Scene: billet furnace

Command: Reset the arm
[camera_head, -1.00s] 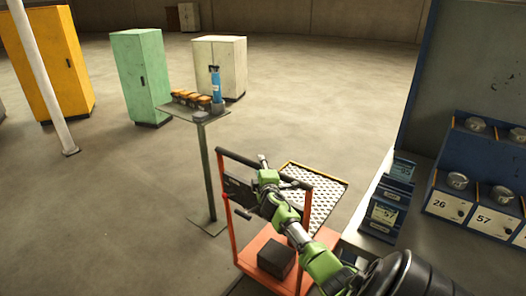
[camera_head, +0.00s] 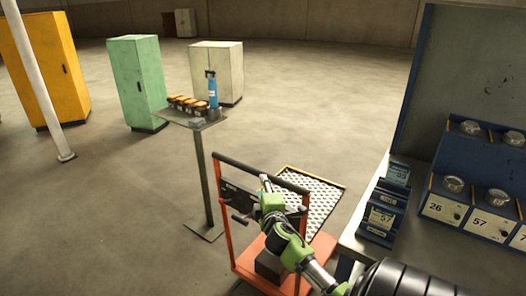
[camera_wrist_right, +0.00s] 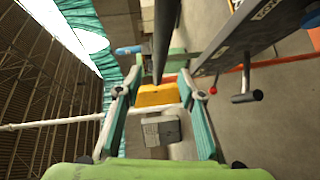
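My right arm reaches in from the bottom right in the head view. Its gripper (camera_head: 265,187) is over the orange cart (camera_head: 228,235), near the cart's upright frame and dark panel. In the right wrist view the two teal fingers of this gripper (camera_wrist_right: 157,88) stand apart with nothing held between them. An orange box (camera_wrist_right: 158,95) and a grey block (camera_wrist_right: 161,130) show beyond and between the fingers. My left gripper is in neither view.
A pedestal stand (camera_head: 199,165) holds orange-topped boxes (camera_head: 186,104) and a blue bottle (camera_head: 212,92). A dark block (camera_head: 270,266) sits on the cart. A workbench (camera_head: 410,235) with numbered boxes stands right. Open floor lies left.

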